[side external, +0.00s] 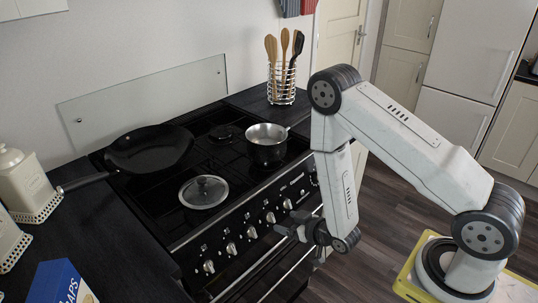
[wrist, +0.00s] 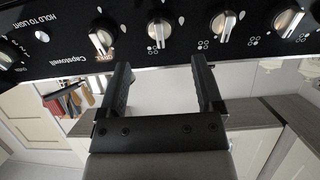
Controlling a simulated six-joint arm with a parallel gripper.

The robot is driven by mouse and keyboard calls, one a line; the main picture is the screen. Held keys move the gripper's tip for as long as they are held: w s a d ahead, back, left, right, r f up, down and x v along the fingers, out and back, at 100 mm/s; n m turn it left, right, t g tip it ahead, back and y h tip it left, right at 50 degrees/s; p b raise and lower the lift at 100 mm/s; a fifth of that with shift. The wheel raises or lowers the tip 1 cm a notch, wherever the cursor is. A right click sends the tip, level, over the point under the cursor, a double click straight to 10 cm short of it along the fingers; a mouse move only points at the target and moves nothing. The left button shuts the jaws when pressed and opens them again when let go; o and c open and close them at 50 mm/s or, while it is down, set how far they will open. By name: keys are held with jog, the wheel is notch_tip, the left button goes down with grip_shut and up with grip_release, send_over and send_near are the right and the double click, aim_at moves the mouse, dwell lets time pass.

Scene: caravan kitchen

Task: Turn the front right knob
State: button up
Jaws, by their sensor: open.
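A row of silver knobs runs along the black front panel of the cooker (side external: 241,240). In the side view the rightmost knob (side external: 287,204) lies nearest the display; which one is the front right knob I cannot tell from the small markings. My gripper (side external: 288,226) is open and empty just in front of the panel's right half. In the wrist view, which looks upside down, my gripper (wrist: 158,68) has its fingers apart below the panel edge. One knob (wrist: 160,31) lies roughly in line with the gap between them. No contact shows.
A black frying pan (side external: 148,150), a saucepan (side external: 266,146) and a glass lid (side external: 203,190) rest on the hob. A utensil holder (side external: 282,84) stands behind on the counter. An oven handle rail runs below the panel. The floor in front is clear.

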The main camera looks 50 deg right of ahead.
aim_at(273, 217)
jog(key=shift+x, duration=3.3)
grip_shut()
